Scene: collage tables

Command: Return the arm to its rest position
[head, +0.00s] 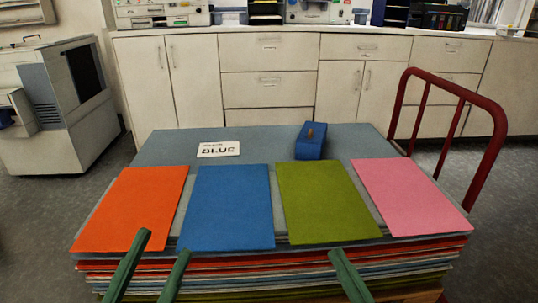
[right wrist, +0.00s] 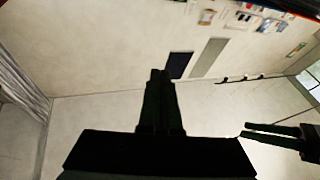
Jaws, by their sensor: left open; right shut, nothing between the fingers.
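My left gripper (head: 164,242) shows at the bottom left of the head view. Its two green fingers are apart with nothing between them, in front of the orange and blue sheets. My right gripper (head: 337,254) shows at the bottom, right of the middle, as one green shape with its fingers together. It is in front of the olive sheet. In the right wrist view my right gripper (right wrist: 161,74) is dark, shut and empty, with a pale wall behind it. A dark part with thin prongs, seemingly my other gripper (right wrist: 246,130), shows at the right there.
Orange (head: 133,205), blue (head: 230,205), olive (head: 325,200) and pink (head: 412,195) sheets lie in a row on a layered stack. Behind them are a "BLUE" card (head: 219,149) and a blue block (head: 310,147). A red rail (head: 498,120) rises at the right.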

